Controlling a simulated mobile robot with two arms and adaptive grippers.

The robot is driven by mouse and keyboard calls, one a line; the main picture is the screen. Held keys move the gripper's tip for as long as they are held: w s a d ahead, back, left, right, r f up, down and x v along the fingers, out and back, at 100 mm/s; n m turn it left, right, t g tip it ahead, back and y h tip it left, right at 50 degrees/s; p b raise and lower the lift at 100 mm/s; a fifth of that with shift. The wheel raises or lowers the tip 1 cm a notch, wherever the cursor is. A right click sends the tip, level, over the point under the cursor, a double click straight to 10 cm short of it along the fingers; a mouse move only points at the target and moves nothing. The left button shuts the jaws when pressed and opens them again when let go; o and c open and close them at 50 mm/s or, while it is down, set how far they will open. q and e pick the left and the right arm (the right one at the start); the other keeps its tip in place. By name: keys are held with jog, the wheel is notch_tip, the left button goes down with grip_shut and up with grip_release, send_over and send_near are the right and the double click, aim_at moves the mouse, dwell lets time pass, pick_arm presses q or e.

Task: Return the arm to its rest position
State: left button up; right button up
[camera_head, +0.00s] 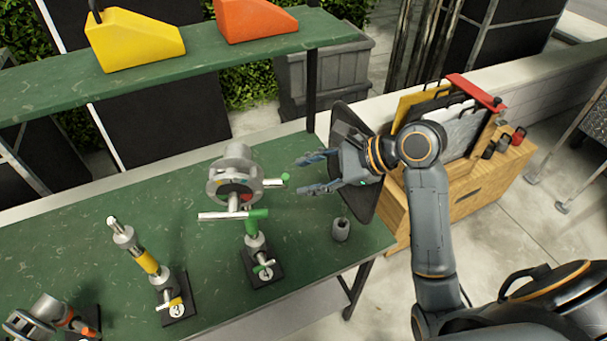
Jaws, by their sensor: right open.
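My right arm comes in from the lower right. Its gripper (305,174) is open and empty, with its fingers pointing left above the right end of the green workbench (215,290). A metal cylinder device (232,172) with bar handles and a green tip is just left of the fingers, and a small gap shows between them. A small grey cylinder (340,230) stands on the bench below the gripper. My left gripper is not in view.
Fixtures with green (257,243), yellow (147,262) and orange (75,322) parts stand along the bench. A green shelf (200,62) holds yellow (130,42) and orange (255,20) blocks. A wooden cabinet (465,203) with upright panels is close beside my right forearm.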

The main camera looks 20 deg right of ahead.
dwell(0.3)
jog(key=s+f+n+g+h, duration=0.3)
jog(key=s+f+n+h, duration=0.5)
jog(key=s+f+n, duration=1.2)
notch_tip(320, 180, down, 33)
jog(key=s+n+g+b, duration=0.1)
jog(key=n+g+b, duration=0.1)
jog(key=b, duration=0.6)
jog(key=s+d+f+b, duration=0.2)
jog(key=s+f+b, duration=0.1)
jog(key=s+f, duration=0.5)
jog(key=s+d+f+g+b, duration=0.1)
jog(key=s+d+f+b, duration=0.1)
jog(key=s+f, duration=0.7)
notch_tip(320, 180, down, 6)
jog(key=shift+s+f+b, duration=0.2)
jog(key=shift+b, duration=0.55)
